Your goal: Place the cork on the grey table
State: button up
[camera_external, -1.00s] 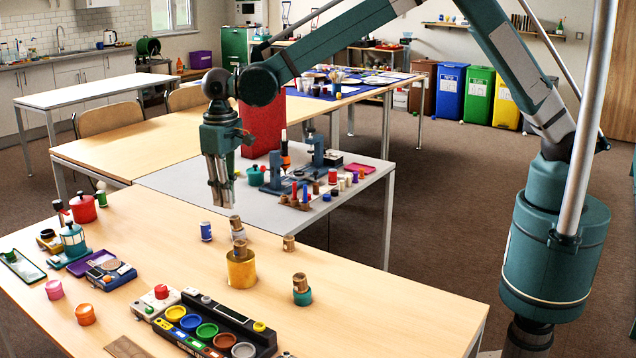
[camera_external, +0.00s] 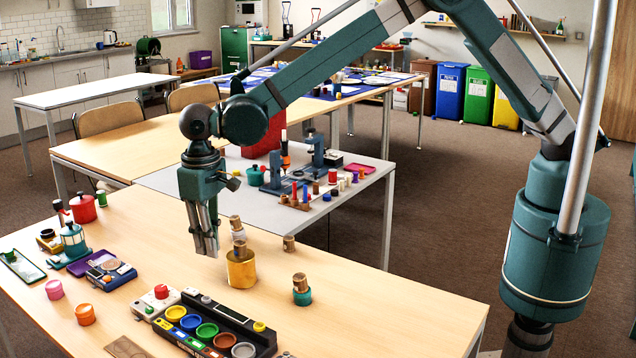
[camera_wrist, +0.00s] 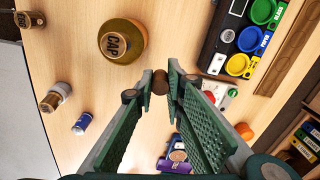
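My gripper (camera_external: 205,248) hangs over the wooden table, just left of the yellow pot (camera_external: 241,272). In the wrist view its fingers nearly meet around a small dark brown round piece, which looks like the cork (camera_wrist: 160,82). No such piece stands on the table at that spot in the external view, where the fingers hide it. The grey table (camera_external: 165,181) lies behind the gripper, and its edge shows at the left of the wrist view (camera_wrist: 18,120).
Cork-topped items stand nearby: a stub (camera_external: 288,243) and a teal-based one (camera_external: 302,292). A blue can (camera_wrist: 82,123) stands behind the gripper. A tray of coloured cups (camera_external: 215,325) is in front. The grey table's right side holds a blue stand (camera_external: 318,150) and several small pieces.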

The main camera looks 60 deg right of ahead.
jog(key=shift+f, duration=0.1)
dwell(0.3)
jog(key=b, duration=0.1)
send_over(216, 289)
jog(key=shift+a+f, duration=0.1)
jog(key=shift+f, duration=2.95)
jog(key=shift+f+b, duration=0.35)
jog(key=shift+f, duration=1.55)
jog(key=shift+f, duration=0.15)
jog(key=o, duration=0.6)
notch_tip(216, 289, up, 12)
jog(key=shift+r+p, duration=0.2)
jog(key=shift+p, duration=0.7)
